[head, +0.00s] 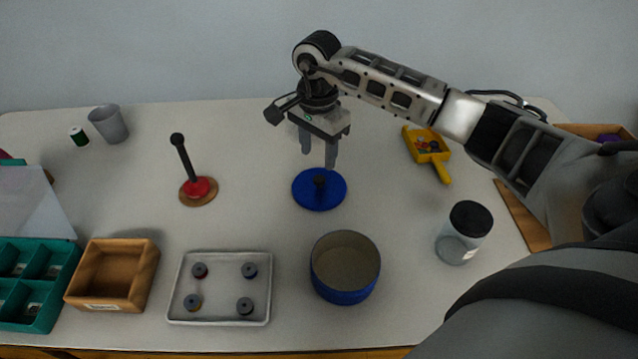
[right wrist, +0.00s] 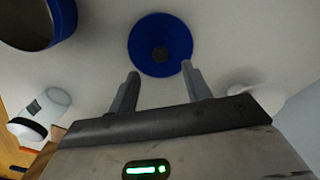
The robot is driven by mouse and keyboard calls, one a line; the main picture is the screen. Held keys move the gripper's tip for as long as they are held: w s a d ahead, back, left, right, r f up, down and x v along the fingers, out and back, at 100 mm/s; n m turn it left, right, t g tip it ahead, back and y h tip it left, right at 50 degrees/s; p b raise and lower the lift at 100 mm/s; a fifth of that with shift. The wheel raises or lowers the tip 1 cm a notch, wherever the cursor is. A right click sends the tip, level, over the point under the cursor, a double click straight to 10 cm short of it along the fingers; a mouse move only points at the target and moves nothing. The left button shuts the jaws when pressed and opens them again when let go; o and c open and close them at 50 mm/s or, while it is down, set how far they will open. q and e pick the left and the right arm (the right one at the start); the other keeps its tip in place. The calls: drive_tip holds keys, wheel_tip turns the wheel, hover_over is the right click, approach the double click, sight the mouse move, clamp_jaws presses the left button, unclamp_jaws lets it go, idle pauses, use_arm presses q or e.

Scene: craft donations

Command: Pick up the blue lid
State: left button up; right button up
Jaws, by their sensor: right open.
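The blue lid (head: 305,194) lies flat on the table with a dark knob (head: 320,182) at its centre. My right gripper (head: 319,163) is open and empty, pointing down just above and behind the lid. In the right wrist view the lid (right wrist: 146,36) shows past the open fingers (right wrist: 158,88), with nothing between them. The blue round tin (head: 345,293) stands open in front of the lid; part of it also shows in the right wrist view (right wrist: 66,14). My left gripper is not in view.
A grey tray (head: 220,318) with several small spools, a wooden box (head: 108,303) and a teal organizer (head: 45,308) stand at the front left. A red-based post (head: 186,160) stands left of the lid. A clear jar (head: 458,248) and a yellow dustpan-like item (head: 432,150) are to the right.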

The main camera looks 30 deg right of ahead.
sight(319, 178)
drive_tip(key=shift+d+f+p, duration=0.15)
drive_tip(key=shift+f+p, duration=0.25)
drive_tip(key=shift+f, duration=3.05)
drive_tip(key=c, duration=1)
